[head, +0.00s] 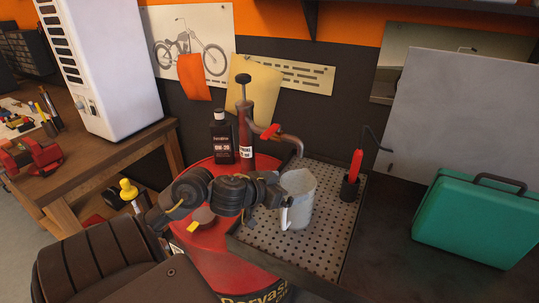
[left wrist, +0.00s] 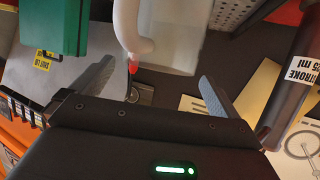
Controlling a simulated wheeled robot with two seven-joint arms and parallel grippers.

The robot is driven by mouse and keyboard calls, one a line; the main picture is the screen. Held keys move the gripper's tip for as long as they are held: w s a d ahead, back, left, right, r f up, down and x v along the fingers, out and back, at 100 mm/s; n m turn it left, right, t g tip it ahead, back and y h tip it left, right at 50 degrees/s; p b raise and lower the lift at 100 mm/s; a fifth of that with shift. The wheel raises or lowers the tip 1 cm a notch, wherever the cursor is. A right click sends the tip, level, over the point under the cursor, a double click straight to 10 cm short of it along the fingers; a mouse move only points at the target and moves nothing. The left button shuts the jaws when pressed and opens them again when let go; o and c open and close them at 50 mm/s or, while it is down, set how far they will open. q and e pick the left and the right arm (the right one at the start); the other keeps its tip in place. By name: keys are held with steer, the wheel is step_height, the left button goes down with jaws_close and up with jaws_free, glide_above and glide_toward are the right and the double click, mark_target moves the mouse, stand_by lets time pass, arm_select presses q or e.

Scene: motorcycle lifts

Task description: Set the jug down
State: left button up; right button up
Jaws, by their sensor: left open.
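A pale grey jug (head: 300,205) stands upright on a perforated metal tray (head: 325,250) on top of the red drum. Its handle faces left and toward me. My left gripper (head: 276,192) is at the handle side of the jug; its fingertips are partly hidden in the head view. In the left wrist view, the open jaws (left wrist: 157,78) have the jug (left wrist: 172,45) and its curved white handle just beyond the tips, with nothing seen clamped between them. I cannot tell whether a finger touches the handle. My right gripper is not in view.
A red-handled tool in a black holder (head: 351,182) stands right of the jug. A green case (head: 472,215) is farther right. The tray's front right is bare.

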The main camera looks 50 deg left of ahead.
arm_select(q)
steer(key=p+v, duration=0.7)
steer(key=v, duration=0.1)
steer(key=shift+f, duration=0.1)
stand_by(0.4)
